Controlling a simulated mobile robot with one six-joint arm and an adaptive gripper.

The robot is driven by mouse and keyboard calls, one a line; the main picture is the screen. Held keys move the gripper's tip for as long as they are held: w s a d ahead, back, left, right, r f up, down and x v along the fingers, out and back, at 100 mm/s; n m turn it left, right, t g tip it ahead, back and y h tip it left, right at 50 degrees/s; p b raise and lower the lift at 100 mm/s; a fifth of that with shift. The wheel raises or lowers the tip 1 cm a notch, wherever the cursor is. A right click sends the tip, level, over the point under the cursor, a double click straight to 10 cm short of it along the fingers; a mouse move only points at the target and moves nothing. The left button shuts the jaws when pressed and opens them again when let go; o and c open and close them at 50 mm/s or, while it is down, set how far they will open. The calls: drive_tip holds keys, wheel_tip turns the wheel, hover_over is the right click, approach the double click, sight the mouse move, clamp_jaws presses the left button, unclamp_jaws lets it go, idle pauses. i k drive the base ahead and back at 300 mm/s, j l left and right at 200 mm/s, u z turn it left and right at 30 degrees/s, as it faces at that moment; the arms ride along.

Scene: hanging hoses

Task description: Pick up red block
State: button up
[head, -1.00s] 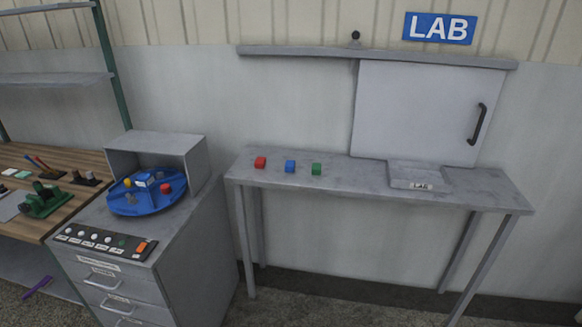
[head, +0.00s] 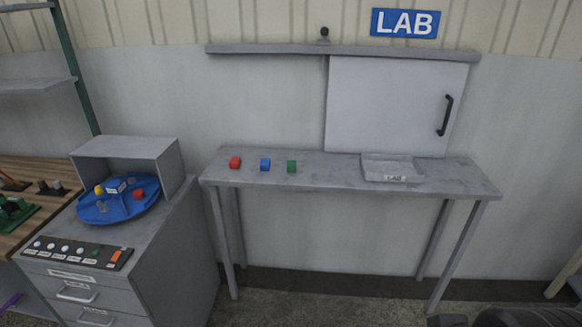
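A red block (head: 235,162) sits on the left part of the grey table (head: 335,172) against the wall. A blue block (head: 265,164) and a green block (head: 292,166) stand in a row to its right, with small gaps between them. Another red piece (head: 139,194) lies on the blue round turntable (head: 118,207) on the drawer cabinet at the left. My gripper is not in view.
A drawer cabinet (head: 180,250) with a button panel (head: 75,251) stands left of the table. A sliding door (head: 392,105) with a black handle is behind. Floor in front of the table is clear.

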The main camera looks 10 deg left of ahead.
sight(235, 162)
drive_tip(key=i+j+u, duration=0.4)
drive_tip(key=i, duration=0.45)
drive_tip(key=i+j+u, duration=0.2)
drive_tip(key=i+u, duration=0.15)
drive_tip(key=i, duration=0.5)
drive_tip(key=i+u, duration=0.4)
drive_tip(key=i, duration=0.45)
